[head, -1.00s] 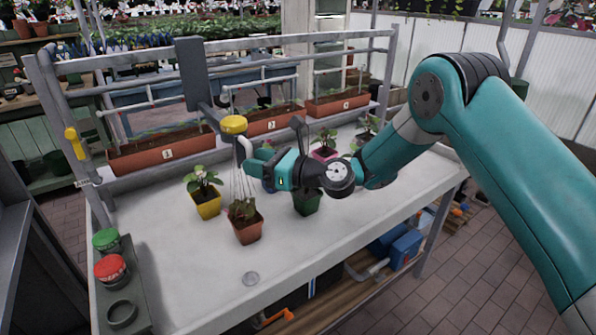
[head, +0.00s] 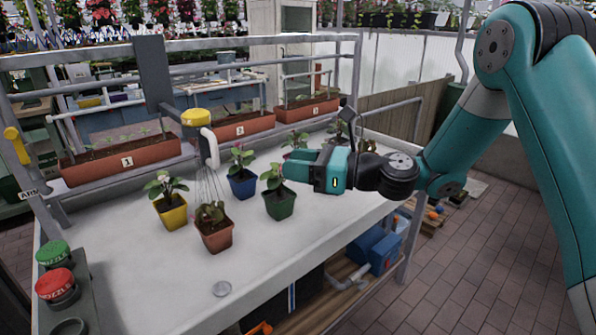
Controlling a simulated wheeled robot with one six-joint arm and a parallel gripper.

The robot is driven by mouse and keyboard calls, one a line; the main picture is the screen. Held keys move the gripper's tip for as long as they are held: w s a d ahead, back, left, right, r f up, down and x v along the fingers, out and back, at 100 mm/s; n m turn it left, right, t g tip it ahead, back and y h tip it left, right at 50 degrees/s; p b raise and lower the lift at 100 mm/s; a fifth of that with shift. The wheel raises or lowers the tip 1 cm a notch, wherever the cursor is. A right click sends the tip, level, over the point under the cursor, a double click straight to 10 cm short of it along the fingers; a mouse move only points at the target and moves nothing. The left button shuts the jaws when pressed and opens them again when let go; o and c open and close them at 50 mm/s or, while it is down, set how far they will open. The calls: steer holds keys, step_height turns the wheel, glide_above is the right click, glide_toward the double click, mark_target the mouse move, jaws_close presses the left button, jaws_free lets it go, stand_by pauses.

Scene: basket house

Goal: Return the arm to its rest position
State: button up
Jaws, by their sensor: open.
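My teal and dark arm reaches in from the right, over the white workbench (head: 130,295). My gripper (head: 285,170) points left and is open, with nothing seen between its fingers. Its tips are close to the plant in the green pot (head: 280,205) in the picture; I cannot tell if they touch. The yellow-topped nozzle (head: 195,117) with its white curved handle (head: 210,148) is left of my gripper, apart from it. Thin streams fall from the nozzle onto the plant in the terracotta pot (head: 216,236).
A yellow pot (head: 172,215) and a blue pot (head: 242,186) stand nearby; more plants are partly hidden behind my gripper. Numbered planters (head: 120,162) line the back rail. Green (head: 52,254) and red (head: 56,285) buttons sit at front left. The front of the bench is mostly clear.

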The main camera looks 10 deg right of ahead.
steer(key=s+a+r+n+g+h+p, duration=0.1)
steer(key=s+a+r+n+g+h, duration=0.15)
steer(key=s+n, duration=0.6)
steer(key=s+a+r+n+g+h+p, duration=0.1)
steer(key=s+a+n+g+h, duration=0.2)
steer(key=s+n, duration=0.55)
steer(key=s+d+n+g+h, duration=0.2)
steer(key=s+d+n+h, duration=0.4)
steer(key=s+d+n, duration=0.4)
steer(key=s+f+n, duration=0.1)
steer(key=n, duration=0.2)
steer(key=shift+s+n+p, duration=0.3)
steer(key=shift+p, duration=0.05)
